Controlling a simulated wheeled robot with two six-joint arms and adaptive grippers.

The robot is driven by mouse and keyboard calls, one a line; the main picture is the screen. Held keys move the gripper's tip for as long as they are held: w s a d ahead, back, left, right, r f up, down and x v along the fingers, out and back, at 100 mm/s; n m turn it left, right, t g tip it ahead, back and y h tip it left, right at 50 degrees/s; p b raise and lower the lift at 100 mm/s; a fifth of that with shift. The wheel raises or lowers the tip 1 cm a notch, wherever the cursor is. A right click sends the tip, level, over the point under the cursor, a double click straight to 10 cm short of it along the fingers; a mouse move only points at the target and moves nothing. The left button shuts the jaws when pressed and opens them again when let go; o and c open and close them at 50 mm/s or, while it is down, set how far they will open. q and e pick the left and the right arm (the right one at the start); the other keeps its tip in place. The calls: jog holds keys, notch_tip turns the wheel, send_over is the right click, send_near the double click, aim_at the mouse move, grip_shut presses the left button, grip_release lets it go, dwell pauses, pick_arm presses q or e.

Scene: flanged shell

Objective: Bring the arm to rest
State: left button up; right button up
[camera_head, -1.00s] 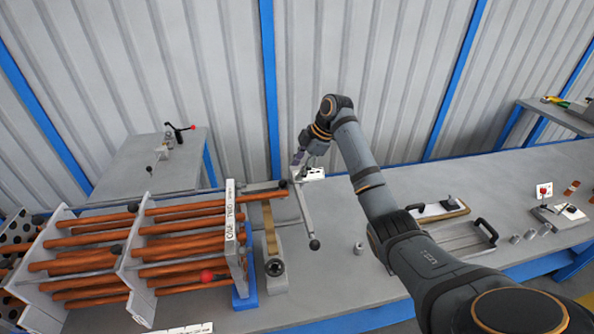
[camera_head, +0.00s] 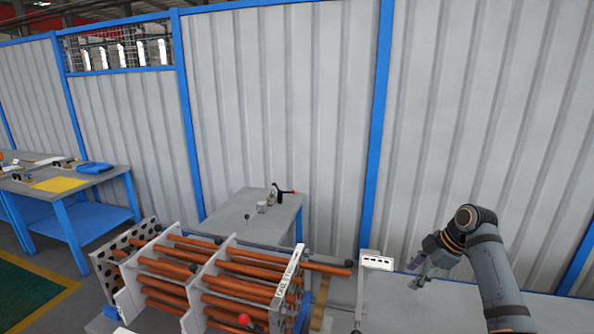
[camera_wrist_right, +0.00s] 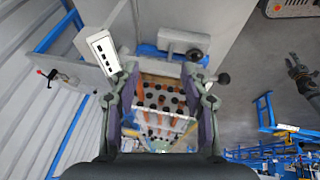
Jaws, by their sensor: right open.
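My right arm comes in at the lower right of the head view. Its gripper (camera_head: 418,279) hangs over the grey bench, just right of a small white block with dark marks (camera_head: 377,262), apart from it. In the right wrist view the two fingers (camera_wrist_right: 165,88) stand wide apart with nothing held between them. Behind them, the perforated end plate and copper rods of the tube bundle show at a distance. A dark jointed shape at the right edge of the wrist view looks like my left gripper (camera_wrist_right: 299,74); its jaws are too small to read.
The tube bundle (camera_head: 215,281), copper rods through white plates, stands left of the gripper. A grey side table (camera_head: 235,215) with a small clamp-like tool is behind it. A corrugated wall (camera_head: 280,120) closes the back. The bench (camera_head: 395,305) beside the white block looks clear.

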jog(key=s+a+f+m+h, duration=0.1)
jog(key=s+a+f+m, duration=0.2)
jog(key=s+f, duration=0.4)
jog(key=s+a+f+m+h, duration=0.1)
jog(key=s+a+f+m, duration=0.15)
jog(key=s+f, duration=0.4)
jog(key=s+a+f+m+h, duration=0.15)
jog(key=s+m, duration=0.25)
jog(key=s, duration=0.5)
jog(key=s+a+f+m+h, duration=0.15)
jog(key=s+m, duration=0.35)
jog(key=s, duration=0.5)
notch_tip(320, 180, down, 28)
jog(key=s+d+b, duration=0.1)
jog(key=d+b, duration=0.2)
pick_arm(q)
jog(key=f, duration=0.1)
jog(key=w+a+f+b, duration=0.1)
jog(key=f, duration=0.2)
jog(key=shift+w+a+f+b, duration=0.15)
jog(key=shift+w+f+b, duration=0.15)
jog(key=shift+w, duration=0.05)
pick_arm(e)
jog(key=s+d+f+g, duration=0.1)
jog(key=s+f+g, duration=0.1)
jog(key=s+f, duration=1.7)
jog(key=shift+f, duration=0.3)
jog(key=shift+s, duration=0.1)
